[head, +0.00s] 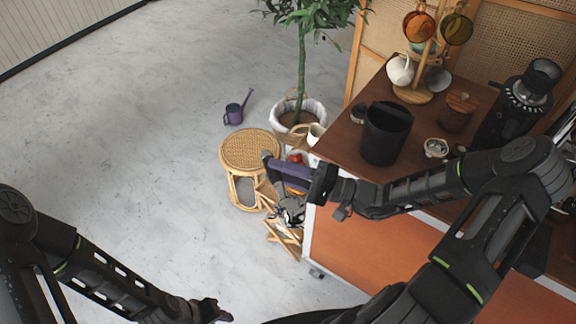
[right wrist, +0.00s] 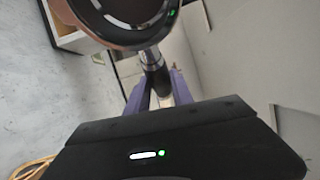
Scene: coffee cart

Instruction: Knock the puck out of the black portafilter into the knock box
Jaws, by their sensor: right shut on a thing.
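My right gripper (head: 284,175) is stretched out left of the cart, over the floor and the stools. It is shut on the black portafilter (head: 291,212), whose metal head hangs just below the purple fingers. In the right wrist view the round dark head of the portafilter (right wrist: 135,14) fills the top, and its neck runs down between the fingers (right wrist: 158,92). I cannot make out the puck. The knock box looks to be the black cylinder (head: 383,140) on the cart top, right of the gripper and apart from it. My left gripper (head: 214,311) is low at the bottom edge; its jaw opening is unclear.
The wooden cart top (head: 345,140) also holds a grinder (head: 520,100), a wooden canister (head: 458,110) and a cup stand (head: 412,93). A rattan stool (head: 250,148) and a potted plant (head: 300,112) stand beside the cart. The floor at left is clear.

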